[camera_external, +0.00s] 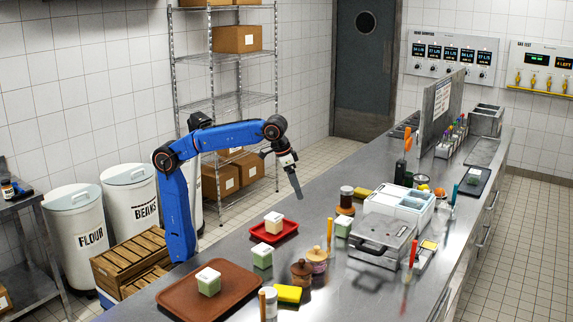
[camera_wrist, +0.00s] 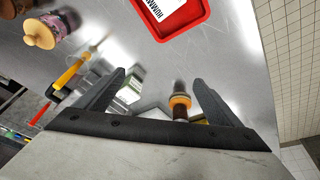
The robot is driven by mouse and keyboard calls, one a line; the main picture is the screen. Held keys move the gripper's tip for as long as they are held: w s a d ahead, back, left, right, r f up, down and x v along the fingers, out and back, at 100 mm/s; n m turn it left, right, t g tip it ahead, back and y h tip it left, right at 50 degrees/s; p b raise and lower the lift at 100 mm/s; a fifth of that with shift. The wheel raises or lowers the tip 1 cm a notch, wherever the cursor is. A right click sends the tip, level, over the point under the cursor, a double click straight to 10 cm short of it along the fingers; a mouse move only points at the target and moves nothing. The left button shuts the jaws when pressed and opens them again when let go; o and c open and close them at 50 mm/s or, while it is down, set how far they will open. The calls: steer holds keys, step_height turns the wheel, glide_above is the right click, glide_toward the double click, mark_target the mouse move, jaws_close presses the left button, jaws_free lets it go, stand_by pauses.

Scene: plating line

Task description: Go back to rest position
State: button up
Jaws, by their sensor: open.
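My blue arm reaches out over the steel counter (camera_external: 330,285) in the external view. My gripper (camera_external: 296,190) hangs above the counter, pointing down, clear of everything. In the wrist view my gripper (camera_wrist: 160,88) has its two dark fingers spread wide apart. Nothing is held between them. A brown jar with an orange band (camera_wrist: 180,103) shows between the fingers, down on the counter and apart from them; it is near the right finger in the picture.
A grey press-like box (camera_external: 382,240), a white bin (camera_external: 398,207) and jars stand to the right of the gripper. A wire shelf (camera_external: 225,100) stands behind.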

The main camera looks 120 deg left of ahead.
steer(key=s+d+f+m+h, duration=0.1)
steer(key=s+d+f+m, duration=0.1)
steer(key=s+d+f, duration=0.35)
steer(key=s+d+f+m+t+h, duration=0.1)
steer(key=s+d+f+m, duration=0.2)
steer(key=s+d, duration=0.55)
steer(key=s+d+f+m+h, duration=0.1)
steer(key=s+d+f+m, duration=0.1)
steer(key=s+d+f, duration=0.45)
steer(key=s+f+m, duration=0.1)
steer(key=s+f, duration=0.1)
steer(key=f, duration=0.7)
steer(key=s+f+m, duration=0.1)
steer(key=s+f, duration=0.2)
steer(key=f, duration=0.6)
steer(key=shift+a+t+y, duration=0.15)
steer(key=shift+t+y, duration=0.25)
steer(key=shift+f, duration=0.1)
